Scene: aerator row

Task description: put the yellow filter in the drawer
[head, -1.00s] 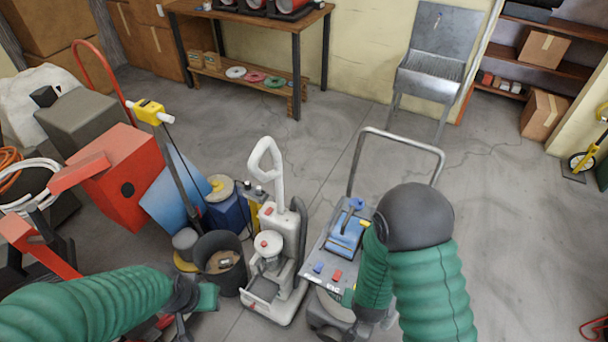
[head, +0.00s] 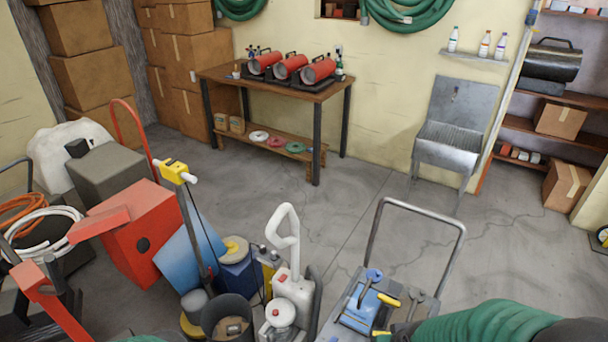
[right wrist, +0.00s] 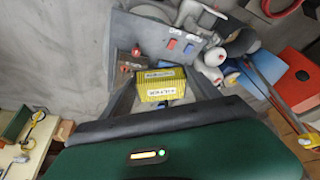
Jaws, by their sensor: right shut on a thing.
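The yellow filter (right wrist: 160,82) is a ribbed yellow block with pale labels in the right wrist view. It sits between the two dark fingers of my right gripper (right wrist: 163,88), which is shut on it. Beyond it is the grey panel of a cart (right wrist: 150,38) with a blue and a red switch. In the head view my right arm comes in at the lower right, over the front of the cart (head: 345,312); its fingertips are not clear there. My left gripper is outside the head view. I cannot make out a drawer for certain in either view.
A bent metal handle (head: 428,207) rises from the cart. A white machine (head: 293,290), a dark bucket (head: 228,322) and a red box (head: 130,235) crowd the left. A wooden workbench (head: 277,86) and a metal sink (head: 450,140) stand behind. The floor between is clear.

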